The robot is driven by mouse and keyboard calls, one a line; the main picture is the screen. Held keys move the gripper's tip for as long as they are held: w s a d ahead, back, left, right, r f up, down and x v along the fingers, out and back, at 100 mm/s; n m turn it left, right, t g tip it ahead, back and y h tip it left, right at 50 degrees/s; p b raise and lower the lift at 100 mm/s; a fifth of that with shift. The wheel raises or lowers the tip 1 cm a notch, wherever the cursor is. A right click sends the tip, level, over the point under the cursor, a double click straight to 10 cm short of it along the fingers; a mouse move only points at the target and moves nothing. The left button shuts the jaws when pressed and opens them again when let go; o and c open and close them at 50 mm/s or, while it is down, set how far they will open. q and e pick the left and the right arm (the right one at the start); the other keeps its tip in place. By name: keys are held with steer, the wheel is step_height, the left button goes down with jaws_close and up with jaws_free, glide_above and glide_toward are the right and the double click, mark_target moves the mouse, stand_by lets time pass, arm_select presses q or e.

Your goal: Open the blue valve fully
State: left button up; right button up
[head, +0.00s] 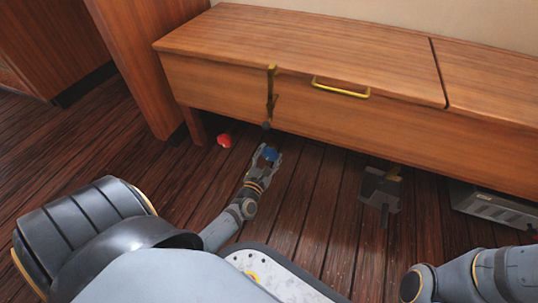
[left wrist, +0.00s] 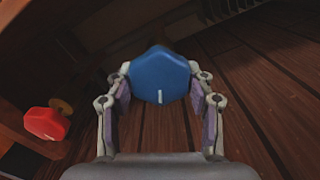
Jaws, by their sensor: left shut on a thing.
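The blue valve (head: 270,153) is low at the front of the wooden bench, near the floor. In the left wrist view its blue faceted knob (left wrist: 161,75) fills the space between the fingers, with a short white mark on its face pointing up and down. My left gripper (head: 266,157) is shut on the knob, with one finger on each side (left wrist: 160,98). What the knob is mounted on is hidden behind it. My right gripper is not in view; only part of my right arm shows at the lower right.
A red valve knob (head: 224,140) sits left of the blue one, also in the left wrist view (left wrist: 45,124). The bench (head: 215,80) overhangs the area, with a brass handle (head: 340,88) and a brass latch (head: 271,85). A grey box (head: 495,207) lies under its right end.

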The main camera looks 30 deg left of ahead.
mark_target(270, 150)
arm_select(q)
steer(key=n, duration=0.4)
steer(key=shift+n, duration=0.4)
steer(key=shift+d, duration=0.1)
stand_by(0.3)
steer(key=o, duration=1.1)
steer(key=shift+o, duration=0.2)
step_height(270, 150, up, 10)
steer(key=shift+f, duration=0.1)
steer(key=shift+s, duration=0.1)
